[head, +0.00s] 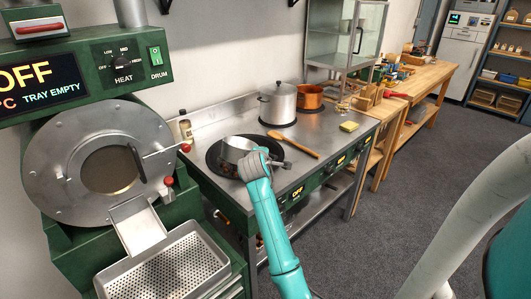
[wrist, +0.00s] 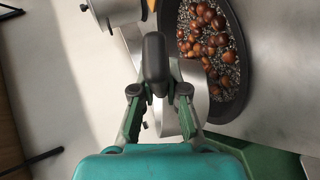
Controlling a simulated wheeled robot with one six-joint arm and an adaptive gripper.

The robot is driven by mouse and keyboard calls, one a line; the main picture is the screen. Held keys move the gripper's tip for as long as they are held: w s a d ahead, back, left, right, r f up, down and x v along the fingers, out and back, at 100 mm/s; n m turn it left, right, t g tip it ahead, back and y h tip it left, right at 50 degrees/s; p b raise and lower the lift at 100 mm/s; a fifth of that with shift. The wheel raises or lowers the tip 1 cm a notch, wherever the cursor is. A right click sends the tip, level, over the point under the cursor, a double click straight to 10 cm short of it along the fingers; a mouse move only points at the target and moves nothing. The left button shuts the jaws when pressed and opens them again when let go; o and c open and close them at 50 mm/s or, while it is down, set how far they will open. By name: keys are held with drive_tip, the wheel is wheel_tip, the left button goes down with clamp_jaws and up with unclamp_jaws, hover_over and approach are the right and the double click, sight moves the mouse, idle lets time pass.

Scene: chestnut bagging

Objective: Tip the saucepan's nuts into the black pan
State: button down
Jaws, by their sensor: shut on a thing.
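The silver saucepan (head: 234,148) is held over the black pan (head: 214,164) on the steel stove, and looks tilted. Part of its metal side shows in the wrist view (wrist: 194,85); its inside is hidden there. My gripper (wrist: 158,92) is shut on the saucepan's black handle (wrist: 154,55). In the head view my arm hides much of the grip. Several brown nuts (wrist: 207,42) lie among grey grit in the black pan, whose dark rim (wrist: 238,62) curves round them in the wrist view. I cannot tell whether any nuts are in the saucepan.
A wooden spoon (head: 293,144) lies right of the black pan. A lidded steel pot (head: 278,104) and a copper pot (head: 310,97) stand behind. A yellow sponge (head: 349,126) lies at the stove's right. A green roaster (head: 95,160) stands at the left.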

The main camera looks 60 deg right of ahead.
drive_tip(key=n+h, duration=0.1)
drive_tip(key=a+n+h, duration=0.1)
drive_tip(key=h, duration=0.1)
drive_tip(key=shift+w+r+t, duration=0.15)
drive_tip(key=shift+r+t, duration=0.05)
drive_tip(key=shift+t, duration=0.1)
drive_tip(key=shift+r+h, duration=0.3)
drive_tip(key=shift+r, duration=1.25)
drive_tip(key=shift+d, duration=0.1)
